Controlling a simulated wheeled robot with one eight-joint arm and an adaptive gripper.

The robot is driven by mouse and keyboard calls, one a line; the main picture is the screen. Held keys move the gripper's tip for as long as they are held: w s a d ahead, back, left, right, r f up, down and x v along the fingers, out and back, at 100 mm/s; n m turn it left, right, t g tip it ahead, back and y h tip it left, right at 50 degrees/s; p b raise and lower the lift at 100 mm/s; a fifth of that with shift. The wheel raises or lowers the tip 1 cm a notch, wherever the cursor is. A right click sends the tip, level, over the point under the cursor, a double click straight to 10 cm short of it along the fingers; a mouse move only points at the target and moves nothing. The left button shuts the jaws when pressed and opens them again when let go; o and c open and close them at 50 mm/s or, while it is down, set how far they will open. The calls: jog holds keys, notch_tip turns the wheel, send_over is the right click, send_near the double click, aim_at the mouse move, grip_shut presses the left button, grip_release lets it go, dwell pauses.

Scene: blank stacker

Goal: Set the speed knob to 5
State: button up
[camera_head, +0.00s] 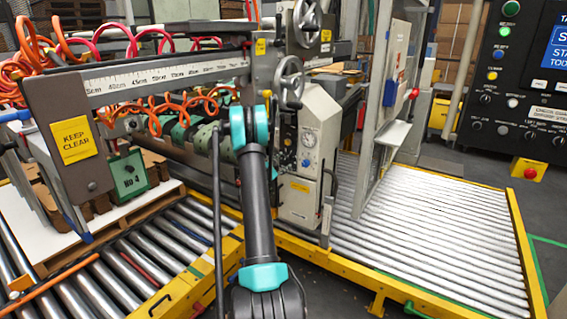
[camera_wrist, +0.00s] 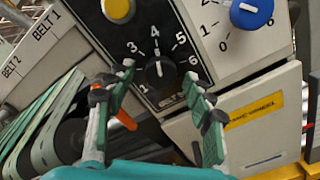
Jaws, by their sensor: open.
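The black speed knob (camera_wrist: 160,73) is in the middle of the wrist view, on a dark panel with numbers from 1 to 6 around it. A short pale mark on it seems to point up near the 4; the exact setting is hard to read. My gripper (camera_wrist: 158,78) is open, with one finger to the left of the knob and one to the right. Gaps show between the fingers and the knob; whether the tips reach its depth I cannot tell. In the head view, my arm hides the gripper and this knob.
A blue knob (camera_wrist: 251,12) with its own scale sits up and right of the black knob. A yellow knob (camera_wrist: 117,10) is above left. Green belts (camera_wrist: 62,122) run at the left. In the head view, roller conveyors (camera_head: 430,225) and a control panel (camera_head: 520,95) stand right.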

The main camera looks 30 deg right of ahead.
jog(key=shift+w+d, duration=0.1)
jog(key=shift+d, duration=0.3)
jog(key=c, duration=1.2)
jog(key=shift+o, duration=0.2)
jog(key=shift+m, duration=0.4)
jog(key=m, duration=0.3)
jog(key=shift+m, duration=0.3)
jog(key=m, duration=0.4)
jog(key=shift+m, duration=0.4)
